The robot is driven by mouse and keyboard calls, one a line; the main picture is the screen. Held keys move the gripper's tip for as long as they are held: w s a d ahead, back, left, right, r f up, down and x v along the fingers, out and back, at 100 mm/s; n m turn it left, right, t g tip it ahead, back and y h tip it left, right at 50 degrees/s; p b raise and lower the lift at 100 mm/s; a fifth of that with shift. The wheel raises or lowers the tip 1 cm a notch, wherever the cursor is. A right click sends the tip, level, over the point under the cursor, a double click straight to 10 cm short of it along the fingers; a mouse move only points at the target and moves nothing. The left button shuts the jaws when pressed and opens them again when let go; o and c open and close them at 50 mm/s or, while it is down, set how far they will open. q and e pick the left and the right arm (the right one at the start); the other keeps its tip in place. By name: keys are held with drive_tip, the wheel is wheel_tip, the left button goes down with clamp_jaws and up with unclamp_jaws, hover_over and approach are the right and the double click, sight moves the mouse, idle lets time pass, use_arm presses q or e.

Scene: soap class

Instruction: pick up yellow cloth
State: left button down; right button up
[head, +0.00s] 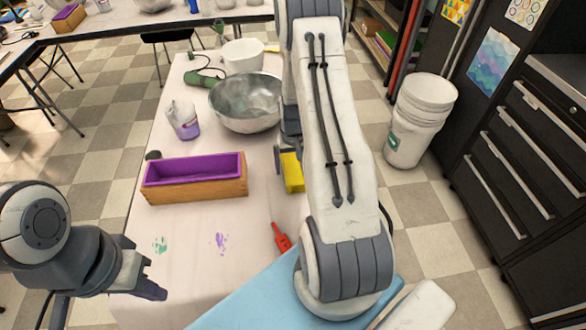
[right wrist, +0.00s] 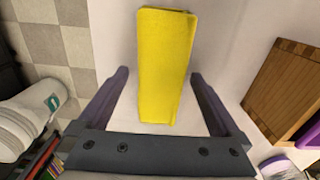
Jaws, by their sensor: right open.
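The yellow cloth (right wrist: 165,65) lies folded flat on the white table (head: 185,270). In the head view the cloth (head: 292,172) is partly hidden behind my right arm. My right gripper (right wrist: 163,75) is open above the cloth, with one finger on each side of it in the right wrist view. I cannot tell how high the fingers are above the table. In the head view my right gripper is mostly hidden by its arm. My left gripper (head: 150,288) is at the lower left by the table's left edge; its jaw opening does not show clearly.
A wooden soap mold with purple lining (head: 196,178) stands left of the cloth. A metal bowl (head: 245,103), a measuring cup (head: 184,120) and a green stick blender (head: 204,77) are behind it. A red-handled tool (head: 281,237) and a blue mat (head: 235,305) lie nearer. A white bucket (head: 417,120) stands on the floor.

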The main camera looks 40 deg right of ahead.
sight(293, 165)
drive_tip(key=shift+f, duration=0.1)
drive_tip(key=c, duration=1.3)
drive_tip(key=shift+r, duration=0.7)
wheel_tip(293, 165, up, 3)
drive_tip(key=shift+b, duration=0.3)
drive_tip(key=s+d+r, duration=0.1)
drive_tip(key=s+r, duration=0.1)
drive_tip(key=s, duration=0.1)
drive_tip(key=s+d+r, duration=0.1)
drive_tip(key=s+r, duration=0.1)
drive_tip(key=s, duration=0.2)
drive_tip(key=s+d+r+b, duration=0.1)
drive_tip(key=s+r, duration=0.1)
drive_tip(key=s, duration=0.2)
drive_tip(key=shift+d+r, duration=0.3)
drive_tip(key=shift+d, duration=0.1)
